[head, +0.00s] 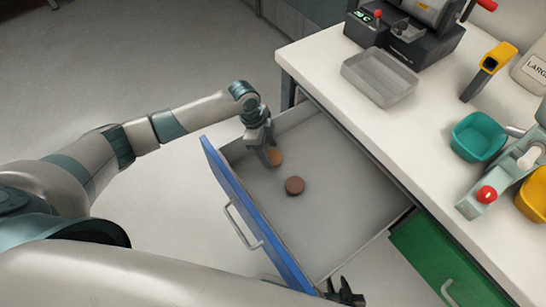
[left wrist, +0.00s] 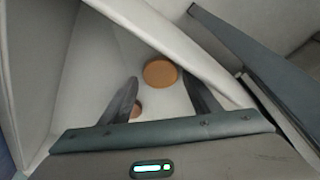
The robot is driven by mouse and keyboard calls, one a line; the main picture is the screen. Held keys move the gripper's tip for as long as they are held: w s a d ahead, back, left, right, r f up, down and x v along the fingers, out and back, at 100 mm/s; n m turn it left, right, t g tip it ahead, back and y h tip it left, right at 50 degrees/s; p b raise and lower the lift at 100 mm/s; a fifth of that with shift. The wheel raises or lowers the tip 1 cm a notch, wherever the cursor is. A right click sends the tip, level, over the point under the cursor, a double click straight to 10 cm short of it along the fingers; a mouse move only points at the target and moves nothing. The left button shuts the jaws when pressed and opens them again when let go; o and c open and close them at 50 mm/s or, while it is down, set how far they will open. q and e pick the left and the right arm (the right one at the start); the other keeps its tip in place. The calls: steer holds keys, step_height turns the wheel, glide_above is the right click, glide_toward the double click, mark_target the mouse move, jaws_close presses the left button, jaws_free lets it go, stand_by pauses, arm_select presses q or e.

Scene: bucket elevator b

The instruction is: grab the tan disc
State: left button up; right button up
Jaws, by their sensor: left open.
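The tan disc (head: 276,157) lies on the floor of the open blue-fronted drawer (head: 345,205), near its far left corner. It also shows in the left wrist view (left wrist: 160,73), in the gap between the fingertips. A darker brown disc (head: 294,185) lies nearer the drawer's middle; in the left wrist view (left wrist: 137,110) it is partly hidden by a finger. My left gripper (head: 267,156) is open, reaching down into the drawer right at the tan disc, apart from the brown one. My right gripper (head: 345,293) is at the bottom edge, mostly cut off; its jaw state is unclear.
The drawer walls stand close around my left gripper. A green drawer (head: 440,265) sits at lower right. The right part of the blue drawer is empty.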

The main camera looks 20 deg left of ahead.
mark_target(273, 159)
arm_select(q)
steer(key=shift+x, duration=1.15)
steer(key=c, duration=0.8)
steer(key=shift+c, duration=0.2)
steer(key=shift+r, duration=0.1)
